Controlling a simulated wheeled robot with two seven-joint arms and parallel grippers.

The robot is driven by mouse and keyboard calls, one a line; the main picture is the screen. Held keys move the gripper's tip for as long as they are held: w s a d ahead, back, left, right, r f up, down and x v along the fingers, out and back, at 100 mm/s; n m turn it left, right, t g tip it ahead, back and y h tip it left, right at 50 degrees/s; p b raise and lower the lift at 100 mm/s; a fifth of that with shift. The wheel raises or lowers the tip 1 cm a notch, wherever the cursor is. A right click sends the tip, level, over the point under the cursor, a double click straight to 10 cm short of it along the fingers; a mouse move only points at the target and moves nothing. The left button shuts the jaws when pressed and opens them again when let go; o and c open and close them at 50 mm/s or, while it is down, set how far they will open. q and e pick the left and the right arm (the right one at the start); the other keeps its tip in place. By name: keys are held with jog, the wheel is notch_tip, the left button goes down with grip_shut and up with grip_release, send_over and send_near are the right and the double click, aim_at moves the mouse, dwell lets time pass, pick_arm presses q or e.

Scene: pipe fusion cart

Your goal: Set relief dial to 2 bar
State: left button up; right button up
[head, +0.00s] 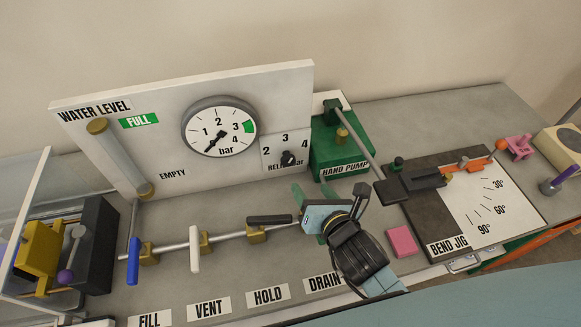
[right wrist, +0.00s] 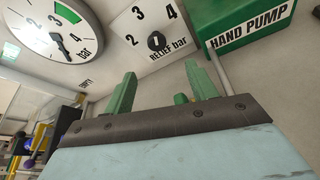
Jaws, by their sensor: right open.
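The relief dial (head: 288,158) is a small black knob on a white panel marked 2, 3 and 4, right of the round pressure gauge (head: 219,127). In the right wrist view the dial (right wrist: 156,41) sits beyond my fingers, with a light mark on its face; its exact setting is hard to tell. My right gripper (head: 311,212) is open and empty, below the dial and apart from it. Its green fingers (right wrist: 163,88) point toward the panel. The gauge needle points to the lower left, below 1. My left gripper is not in view.
The green hand pump (head: 341,150) stands just right of the dial. A pipe with valve handles (head: 195,250) runs left of my right gripper. A pink block (head: 402,241) and the bend jig (head: 440,205) lie to the right. Bare bench shows below the panel.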

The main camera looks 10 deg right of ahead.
aim_at(289, 162)
jog(key=shift+r+y, duration=0.1)
jog(key=shift+y, duration=0.2)
jog(key=shift+w, duration=0.1)
jog(key=x, duration=1.3)
jog(key=shift+a, duration=0.1)
jog(key=shift+r, duration=0.1)
jog(key=shift+c, duration=0.5)
jog(key=c, duration=0.9)
